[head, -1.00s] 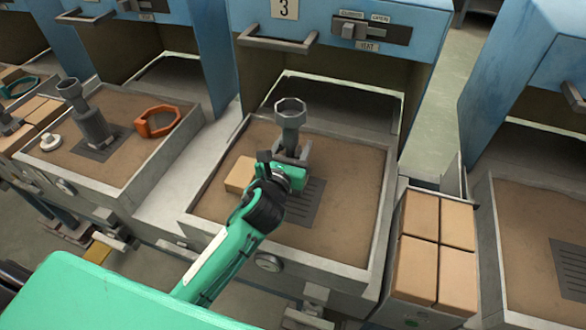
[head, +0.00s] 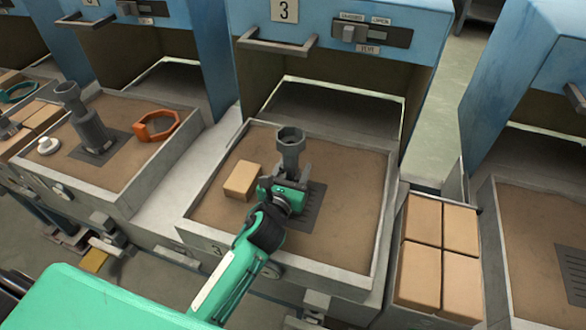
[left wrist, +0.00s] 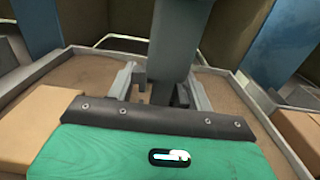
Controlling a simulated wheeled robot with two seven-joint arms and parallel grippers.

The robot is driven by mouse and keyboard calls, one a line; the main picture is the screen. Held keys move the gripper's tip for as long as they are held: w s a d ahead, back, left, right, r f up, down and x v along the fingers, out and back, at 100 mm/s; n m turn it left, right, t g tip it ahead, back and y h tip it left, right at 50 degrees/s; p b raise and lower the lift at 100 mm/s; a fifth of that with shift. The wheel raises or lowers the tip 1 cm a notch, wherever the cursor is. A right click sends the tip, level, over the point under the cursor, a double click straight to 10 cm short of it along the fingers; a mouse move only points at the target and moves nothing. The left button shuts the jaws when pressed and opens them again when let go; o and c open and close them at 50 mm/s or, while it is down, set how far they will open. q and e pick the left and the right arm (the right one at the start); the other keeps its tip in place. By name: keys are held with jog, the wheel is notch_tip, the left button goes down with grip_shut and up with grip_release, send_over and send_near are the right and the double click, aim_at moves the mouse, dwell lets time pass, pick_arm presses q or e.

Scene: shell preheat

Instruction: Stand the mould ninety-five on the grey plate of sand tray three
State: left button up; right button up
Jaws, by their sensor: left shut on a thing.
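The grey mould (head: 291,148), with a flared octagonal cup on top, is upright over sand tray three (head: 330,283). My left gripper (head: 288,184) is shut on its stem; the fingers (left wrist: 160,88) sit on both sides of the mould (left wrist: 176,45) in the left wrist view. The slotted grey plate (head: 308,207) lies in the sand under and to the right of the gripper. The mould's foot is hidden behind the gripper, so I cannot tell whether it touches the plate. No number is readable on the mould. My right gripper is out of view.
A tan brick (head: 242,180) lies on the sand left of the mould. The blue furnace marked 3 (head: 285,10) stands open behind. The left tray holds another grey mould (head: 88,120) and an orange ring (head: 156,126). A bin of tan bricks (head: 440,250) stands right.

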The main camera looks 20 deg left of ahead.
pick_arm(q)
jog(key=o, duration=1.3)
jog(key=shift+r, duration=0.15)
jog(key=s, duration=1.2)
jog(key=shift+a+b, duration=0.25)
jog(key=shift+b, duration=0.05)
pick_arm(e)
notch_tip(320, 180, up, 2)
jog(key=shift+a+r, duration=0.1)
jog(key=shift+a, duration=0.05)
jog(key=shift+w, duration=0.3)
